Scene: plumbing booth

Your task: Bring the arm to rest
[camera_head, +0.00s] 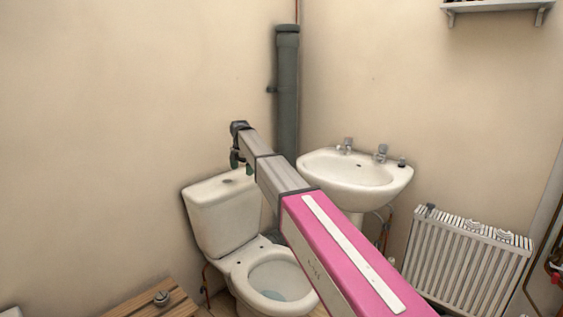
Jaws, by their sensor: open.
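My arm, with its pink and grey links, reaches from the bottom right up toward the left, well extended. My gripper (241,163) is at its far end, pointing down, seen in front of or over the toilet cistern (222,218). Its dark fingers look apart with nothing held between them. I cannot tell how high it is above the cistern lid. Part of the toilet and of the basin's pedestal is hidden behind the arm.
The toilet bowl (275,277) stands below the arm. A white basin (356,174) with taps is to its right, and a radiator (467,262) farther right. A grey pipe (287,90) stands in the corner. A wooden surface (150,302) holds a small metal part (161,298).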

